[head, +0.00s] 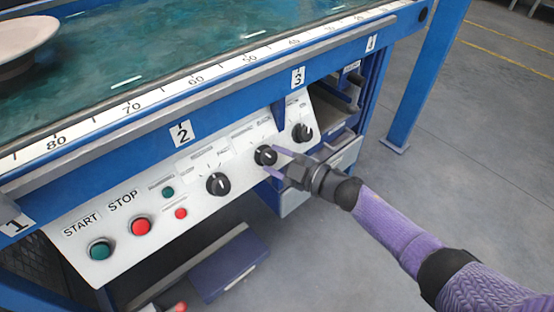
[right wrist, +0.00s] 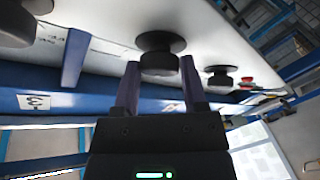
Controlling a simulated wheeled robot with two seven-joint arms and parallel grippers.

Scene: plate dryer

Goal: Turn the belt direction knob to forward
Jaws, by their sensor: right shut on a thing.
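A white control panel (head: 115,240) slopes under the blue table edge and carries three black knobs in a row. The middle knob (head: 264,155) is between the fingers of my right gripper (head: 277,162), which is shut on it. The right wrist view shows the same black round knob (right wrist: 160,58) with a finger on each side. The left knob (head: 218,184) and right knob (head: 302,132) are free. The small labels above the knobs are too blurred to read, so I cannot tell which names belt direction. My left gripper is out of view.
A green START button (head: 101,248), a red STOP button (head: 140,226) and two small lamps sit left on the panel. A plate (head: 25,38) is on the green table top. A blue post (head: 425,85) stands right; the floor there is clear.

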